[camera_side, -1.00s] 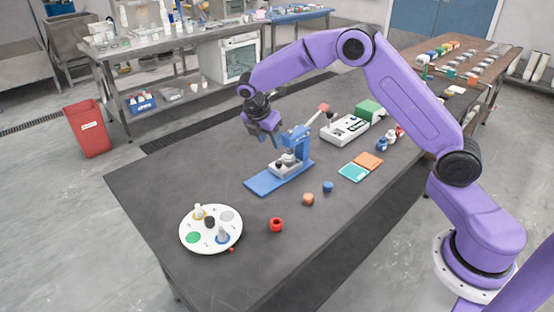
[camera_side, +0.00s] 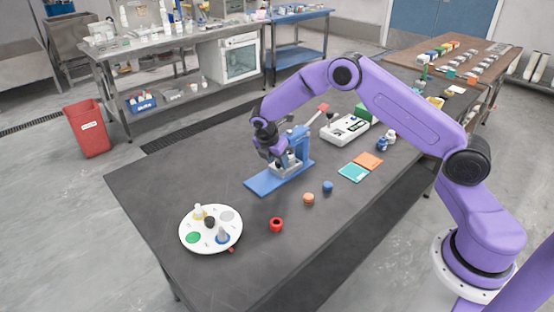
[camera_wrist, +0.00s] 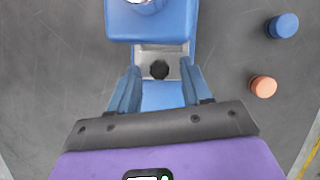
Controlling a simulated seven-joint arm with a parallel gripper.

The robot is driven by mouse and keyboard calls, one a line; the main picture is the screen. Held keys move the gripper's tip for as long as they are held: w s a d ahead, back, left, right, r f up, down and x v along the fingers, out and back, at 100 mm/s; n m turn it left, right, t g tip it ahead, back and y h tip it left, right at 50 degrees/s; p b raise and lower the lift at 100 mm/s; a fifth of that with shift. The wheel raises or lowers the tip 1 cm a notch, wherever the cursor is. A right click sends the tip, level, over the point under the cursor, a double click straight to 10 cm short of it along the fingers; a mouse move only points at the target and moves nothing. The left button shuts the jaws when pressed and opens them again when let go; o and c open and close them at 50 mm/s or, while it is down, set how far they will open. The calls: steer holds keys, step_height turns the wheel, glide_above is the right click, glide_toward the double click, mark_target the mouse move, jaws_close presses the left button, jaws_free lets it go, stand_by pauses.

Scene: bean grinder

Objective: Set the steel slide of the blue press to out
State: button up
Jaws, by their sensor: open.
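The blue press (camera_side: 300,145) stands on the dark table with its flat base pointing toward the front left. Its steel slide (camera_wrist: 147,70), with a black knob (camera_wrist: 159,69), shows in the wrist view below the blue press head. My gripper (camera_wrist: 160,78) is open, its two blue fingers on either side of the knob, with gaps between them and the knob. In the side view my gripper (camera_side: 279,157) is low over the press and hides part of the slide. Whether the fingers touch the slide's plate cannot be told.
The press's red-tipped lever (camera_side: 323,107) rises behind my gripper. A white round palette (camera_side: 211,229) is at the front left. A white device (camera_side: 346,129) stands behind the press.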

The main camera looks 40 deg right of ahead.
jaws_close()
steer(key=a, duration=0.9)
steer(key=shift+a, duration=0.35)
steer(key=shift+c, duration=0.7)
jaws_free()
steer(key=shift+o, duration=0.7)
steer(key=shift+r, duration=0.1)
steer(key=v, duration=1.7)
steer(key=shift+r, duration=0.15)
